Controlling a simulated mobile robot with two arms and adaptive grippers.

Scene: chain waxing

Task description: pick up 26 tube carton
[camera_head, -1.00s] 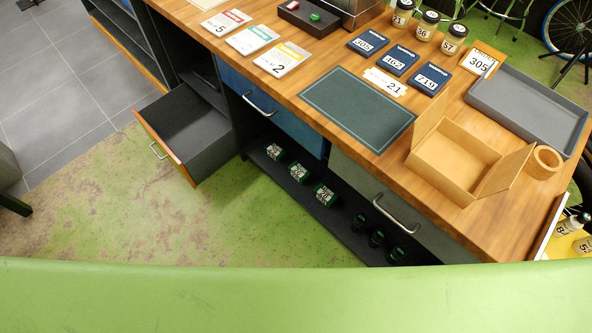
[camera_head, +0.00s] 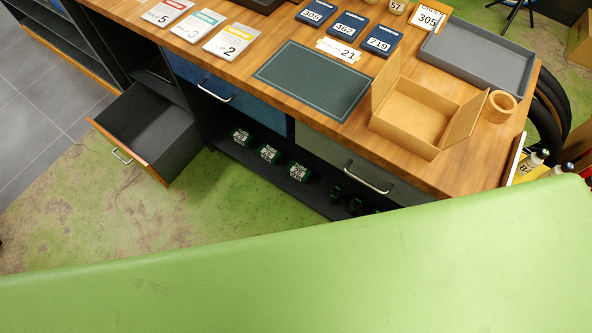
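No label reading 26 can be made out, so I cannot tell which thing is the 26 tube carton. Neither of my grippers is in view.
On the wooden workbench (camera_head: 440,180) are an open cardboard box (camera_head: 412,113), a grey tray (camera_head: 480,57), a dark mat (camera_head: 313,80) and numbered blue packs (camera_head: 348,27). An open drawer (camera_head: 150,130) juts out at left. A broad green surface (camera_head: 300,265) fills the foreground.

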